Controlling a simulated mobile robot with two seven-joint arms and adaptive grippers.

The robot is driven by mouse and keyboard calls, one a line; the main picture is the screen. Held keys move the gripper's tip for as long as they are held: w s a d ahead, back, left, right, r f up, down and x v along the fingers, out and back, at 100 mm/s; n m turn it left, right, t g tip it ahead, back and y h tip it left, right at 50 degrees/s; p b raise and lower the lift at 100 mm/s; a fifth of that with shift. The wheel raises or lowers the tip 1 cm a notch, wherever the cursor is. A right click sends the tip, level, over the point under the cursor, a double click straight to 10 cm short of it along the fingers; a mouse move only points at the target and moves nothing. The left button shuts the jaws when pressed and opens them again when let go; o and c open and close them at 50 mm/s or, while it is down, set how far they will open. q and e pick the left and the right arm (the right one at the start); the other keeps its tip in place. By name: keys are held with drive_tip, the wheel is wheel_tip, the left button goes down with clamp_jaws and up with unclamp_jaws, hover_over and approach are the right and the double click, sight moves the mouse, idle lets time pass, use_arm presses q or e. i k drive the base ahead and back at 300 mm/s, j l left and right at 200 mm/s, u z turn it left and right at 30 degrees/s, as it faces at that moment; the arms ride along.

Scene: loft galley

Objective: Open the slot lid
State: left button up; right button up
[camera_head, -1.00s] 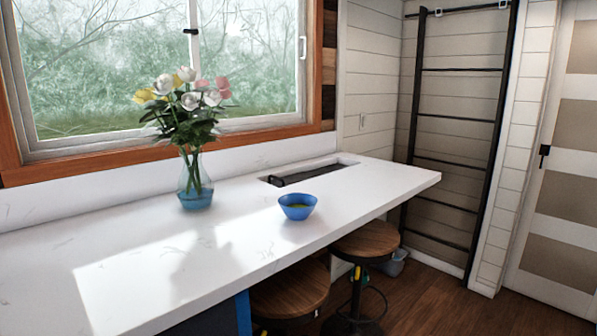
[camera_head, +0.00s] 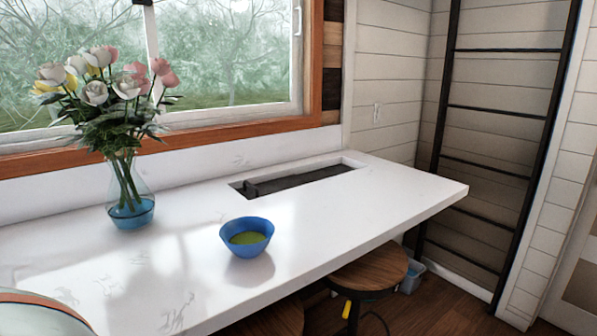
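The slot (camera_head: 300,178) is a long dark rectangular recess near the back right of the white counter, close to the wall. A dark strip, possibly the slot lid (camera_head: 290,183), lies inside the recess; I cannot tell its exact position or whether it is shut. Neither of my grippers is in view. A rounded pale shape with an orange band at the lower left corner is too cut off to identify.
On the white counter (camera_head: 330,215), a glass vase (camera_head: 131,195) with flowers stands left of the slot and a blue bowl (camera_head: 246,238) with green contents sits in front. Wooden stools (camera_head: 370,272) stand under the front edge. A black ladder (camera_head: 492,110) is at right.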

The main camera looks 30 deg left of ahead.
sight(252, 192)
drive_tip(key=i+l+u, duration=0.2)
drive_tip(key=i, duration=0.2)
drive_tip(key=i+u, duration=0.2)
drive_tip(key=i, duration=0.2)
drive_tip(key=i+l+u, duration=0.15)
drive_tip(key=i, duration=0.25)
drive_tip(key=l, duration=0.1)
